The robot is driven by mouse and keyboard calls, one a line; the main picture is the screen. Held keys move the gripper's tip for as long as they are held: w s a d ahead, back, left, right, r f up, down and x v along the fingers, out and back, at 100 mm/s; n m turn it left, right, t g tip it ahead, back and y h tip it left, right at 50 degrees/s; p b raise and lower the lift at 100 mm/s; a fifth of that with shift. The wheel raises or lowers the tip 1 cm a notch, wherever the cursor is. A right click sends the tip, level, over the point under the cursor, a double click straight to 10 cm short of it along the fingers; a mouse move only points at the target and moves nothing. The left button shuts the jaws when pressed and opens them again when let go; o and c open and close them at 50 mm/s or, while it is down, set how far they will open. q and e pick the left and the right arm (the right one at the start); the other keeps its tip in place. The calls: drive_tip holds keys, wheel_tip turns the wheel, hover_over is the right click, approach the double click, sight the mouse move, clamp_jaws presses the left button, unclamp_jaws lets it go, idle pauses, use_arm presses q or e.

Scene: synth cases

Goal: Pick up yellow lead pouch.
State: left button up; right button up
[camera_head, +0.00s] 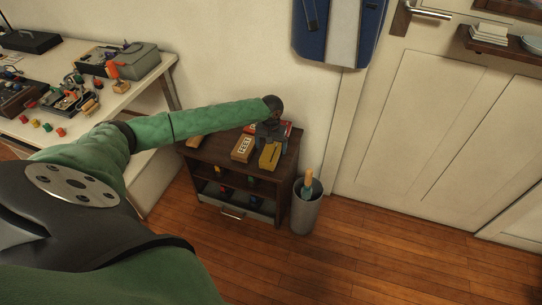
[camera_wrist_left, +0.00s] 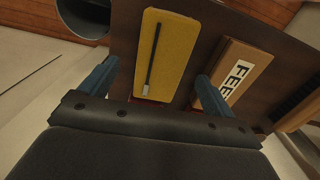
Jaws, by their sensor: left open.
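The yellow lead pouch (camera_head: 270,155) lies on top of the small dark brown cabinet (camera_head: 226,165) by the wall. In the left wrist view the pouch (camera_wrist_left: 164,52) is flat and yellow, with a dark zip and a pale pull. My left gripper (camera_wrist_left: 154,82) is open, with one blue finger on each side of the pouch's near end. It looks empty, and I cannot tell whether a finger touches the pouch. In the head view the left gripper (camera_head: 270,136) is over the cabinet's top at the pouch's far end. My right gripper is not in view.
A tan box marked "FEE" (camera_wrist_left: 240,70) lies close beside the pouch, near one finger. A red item (camera_head: 284,126) lies behind the gripper. A grey bin (camera_head: 305,212) stands right of the cabinet. A white table (camera_head: 88,125) with electrical parts is at left.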

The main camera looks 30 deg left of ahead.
sight(271, 152)
use_arm(q)
drive_tip(key=shift+a+f, duration=0.1)
drive_tip(key=shift+f, duration=2.5)
drive_tip(key=c, duration=1.1)
